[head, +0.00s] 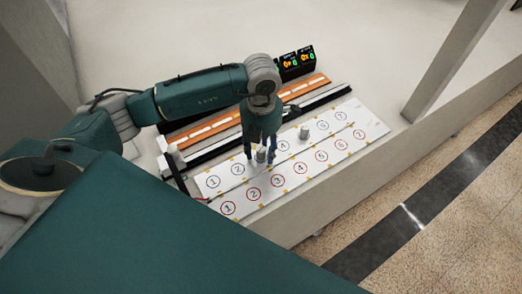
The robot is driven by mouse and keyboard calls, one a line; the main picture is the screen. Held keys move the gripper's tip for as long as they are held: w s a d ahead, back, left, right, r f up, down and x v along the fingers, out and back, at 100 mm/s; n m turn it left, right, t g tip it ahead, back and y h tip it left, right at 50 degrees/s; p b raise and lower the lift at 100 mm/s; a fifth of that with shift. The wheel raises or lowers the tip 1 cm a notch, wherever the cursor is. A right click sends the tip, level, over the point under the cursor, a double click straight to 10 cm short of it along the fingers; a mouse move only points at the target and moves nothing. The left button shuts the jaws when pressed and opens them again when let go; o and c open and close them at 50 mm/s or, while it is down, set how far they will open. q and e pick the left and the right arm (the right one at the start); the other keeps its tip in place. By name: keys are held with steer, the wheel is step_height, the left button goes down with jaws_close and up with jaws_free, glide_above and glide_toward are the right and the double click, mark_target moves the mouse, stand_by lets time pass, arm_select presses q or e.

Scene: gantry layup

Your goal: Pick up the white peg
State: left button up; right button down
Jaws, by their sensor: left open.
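A pale grey-white peg (261,155) stands upright on the white board, in the upper row just right of the circle marked 2. My left gripper (260,160) points down over it, open, with one fingertip on each side of the peg. From this view I cannot tell whether the fingers touch it. A second pale peg (304,132) stands farther right in the same row. My right gripper is not in view.
A pale post (445,65) rises at right.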

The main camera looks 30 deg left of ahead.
arm_select(q)
jaws_close()
steer(key=shift+r, duration=0.15)
